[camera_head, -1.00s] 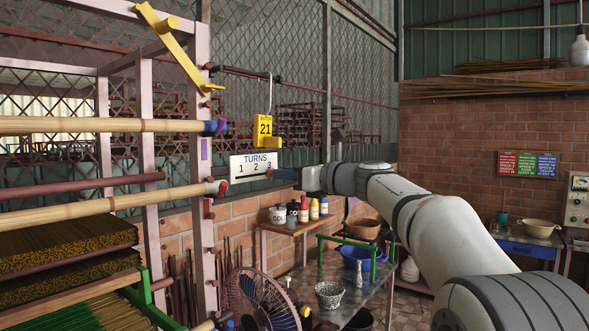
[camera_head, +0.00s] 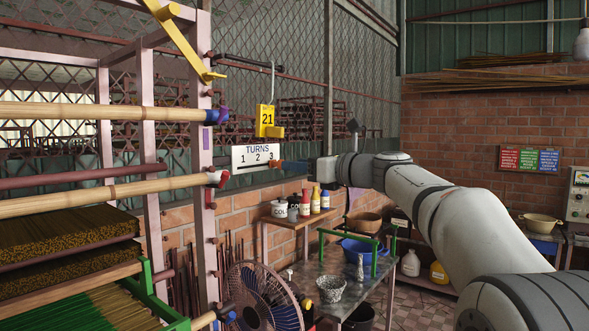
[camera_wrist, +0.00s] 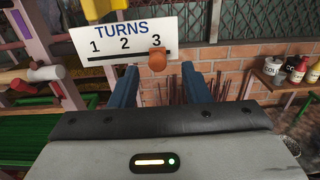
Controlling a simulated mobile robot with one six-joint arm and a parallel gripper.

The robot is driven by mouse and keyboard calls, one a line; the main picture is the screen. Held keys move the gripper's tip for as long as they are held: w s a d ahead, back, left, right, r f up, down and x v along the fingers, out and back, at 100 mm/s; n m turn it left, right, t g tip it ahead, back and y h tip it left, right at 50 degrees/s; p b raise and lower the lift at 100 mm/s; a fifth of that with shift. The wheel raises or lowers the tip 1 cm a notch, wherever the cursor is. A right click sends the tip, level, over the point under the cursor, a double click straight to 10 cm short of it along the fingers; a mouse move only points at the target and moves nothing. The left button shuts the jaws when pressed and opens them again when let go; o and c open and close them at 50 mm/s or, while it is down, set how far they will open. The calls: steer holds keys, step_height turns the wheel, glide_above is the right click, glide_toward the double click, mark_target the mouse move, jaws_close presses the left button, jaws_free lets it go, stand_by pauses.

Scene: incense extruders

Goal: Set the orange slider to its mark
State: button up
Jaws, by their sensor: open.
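A white sign (camera_head: 250,155) reads TURNS with 1, 2 and 3 above a dark slot. It also shows in the wrist view (camera_wrist: 110,46). The orange slider (camera_wrist: 157,60) is at the slot's right end, just under the 3. It is a small orange spot in the head view (camera_head: 273,163). My gripper (camera_wrist: 160,78) is open, with its blue fingers apart, one on each side of the slider's line. The slider appears at or just beyond the fingertips; contact is not clear. My gripper (camera_head: 291,164) reaches the sign from the right in the head view.
A yellow tag marked 21 (camera_head: 266,117) hangs just above the sign. Bamboo rollers (camera_head: 110,190) and a pink post (camera_head: 204,150) stand left. A shelf with bottles (camera_head: 298,221) and a fan (camera_head: 264,300) are below. A brick wall is behind.

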steer(key=b+v, duration=0.1)
steer(key=v, duration=0.4)
steer(key=s+d+f+n+g+h, duration=0.2)
steer(key=s+d+f+n+h, duration=0.2)
steer(key=s+f+n, duration=0.4)
steer(key=s+d+f+n+g+h, duration=0.2)
steer(key=s+d+f+n+h, duration=0.3)
steer(key=s+f, duration=0.9)
steer(key=s+d+f+n+g+h, duration=0.2)
steer(key=s+d+f+n+h, duration=0.3)
steer(key=s+f+n, duration=0.6)
step_height(320, 180, down, 7)
steer(key=shift+d+r+n+g+h, duration=0.1)
steer(key=shift+d+n+g+h, duration=0.2)
steer(key=shift+n+h, duration=0.2)
steer(key=shift+a, duration=0.1)
steer(key=shift+c, duration=0.6)
